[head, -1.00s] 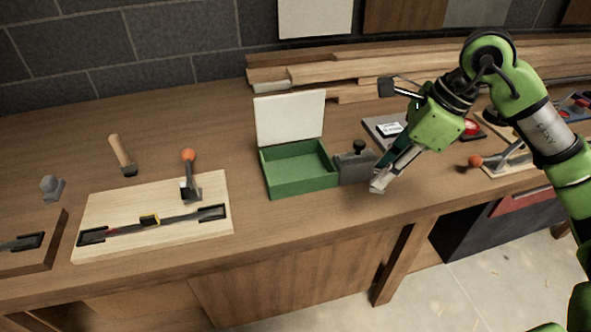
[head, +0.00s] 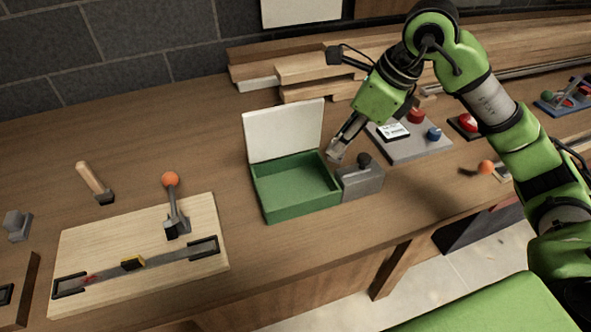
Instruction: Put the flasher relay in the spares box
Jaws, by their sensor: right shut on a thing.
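The spares box appears to be the green open box (head: 330,198), with its white lid (head: 283,132) standing up at the back. It is empty as far as I see. My right gripper (head: 338,148) is shut on a small silvery piece, apparently the flasher relay (head: 334,154). It holds the piece at the box's back right corner, near the lid's right edge. Whether it is above the rim or just behind it is hard to tell. My left gripper is not in view.
A grey block with a black knob (head: 362,184) stands against the box's right side. A grey panel with red and blue knobs (head: 420,150) is behind it. A wooden board with an orange-knobbed lever (head: 80,240) lies left. Planks (head: 310,72) lie behind. Bench in front is clear.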

